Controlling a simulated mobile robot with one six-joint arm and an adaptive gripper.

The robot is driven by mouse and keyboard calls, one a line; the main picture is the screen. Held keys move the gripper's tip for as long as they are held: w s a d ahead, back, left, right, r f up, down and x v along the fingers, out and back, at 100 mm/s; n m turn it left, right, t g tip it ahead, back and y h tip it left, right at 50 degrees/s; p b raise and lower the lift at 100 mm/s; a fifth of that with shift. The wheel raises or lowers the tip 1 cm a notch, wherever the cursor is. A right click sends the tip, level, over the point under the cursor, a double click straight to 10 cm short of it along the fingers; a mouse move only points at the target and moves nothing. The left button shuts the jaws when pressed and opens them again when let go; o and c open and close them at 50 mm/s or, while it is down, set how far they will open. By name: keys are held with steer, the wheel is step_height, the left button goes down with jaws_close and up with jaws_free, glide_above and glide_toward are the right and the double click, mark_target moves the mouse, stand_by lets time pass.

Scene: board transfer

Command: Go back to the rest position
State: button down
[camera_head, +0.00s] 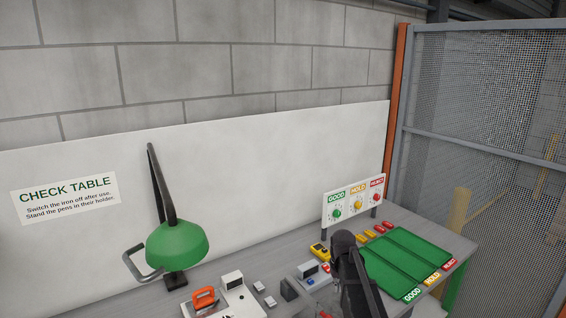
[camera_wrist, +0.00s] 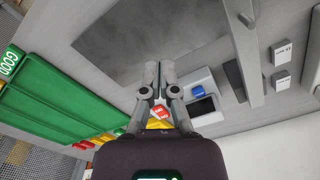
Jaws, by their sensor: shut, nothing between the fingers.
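My gripper (camera_wrist: 157,72) shows in the wrist view with its two grey fingers together, shut and empty. It is over the grey table (camera_wrist: 125,85), with a dark grey patch (camera_wrist: 150,40) of the surface beyond the fingertips. In the head view my dark arm stands over the table in front of the green board tray (camera_head: 405,262), covering part of its left side. The fingers cannot be made out there. In the wrist view the green tray (camera_wrist: 45,108) lies to the left of the fingers.
A small device with a blue button (camera_wrist: 197,92) and a red-and-white item (camera_wrist: 158,111) are close to the fingers. A green lamp (camera_head: 178,245) and an orange-handled item (camera_head: 204,297) stand left. A sign panel (camera_head: 354,199) stands behind; a mesh fence (camera_head: 490,150) is right.

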steer(key=s+a, duration=0.1)
steer(key=s, duration=2)
steer(key=shift+m, duration=0.3)
steer(key=shift+w+f, duration=0.1)
stand_by(0.4)
